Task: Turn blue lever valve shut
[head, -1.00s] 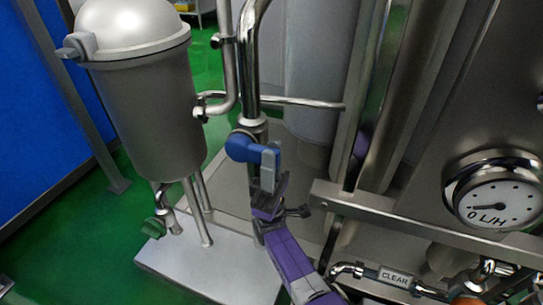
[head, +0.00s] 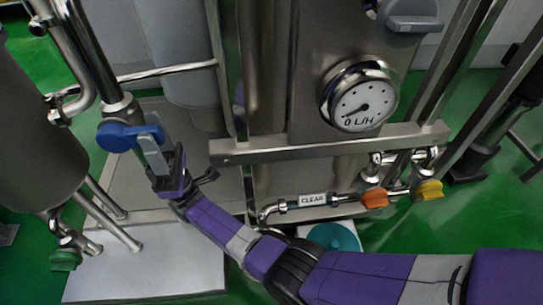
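The blue lever valve (head: 118,137) sits on a vertical steel pipe at the left of the head view. Its blue handle points sideways, across the pipe. My gripper (head: 160,160) is at the right end of the handle, with a grey finger upright against or just in front of it. My purple arm reaches to it from the lower right. The second finger is hidden, so I cannot tell how far the gripper is open or whether it touches the handle.
A steel tank (head: 35,130) on legs stands at the left, with a green valve (head: 66,259) below. A round gauge (head: 360,97) reads 0 L/H. Orange (head: 374,198) and yellow (head: 429,190) valve handles sit right of a pipe labelled CLEAR (head: 312,200). A steel rail (head: 320,149) crosses the middle.

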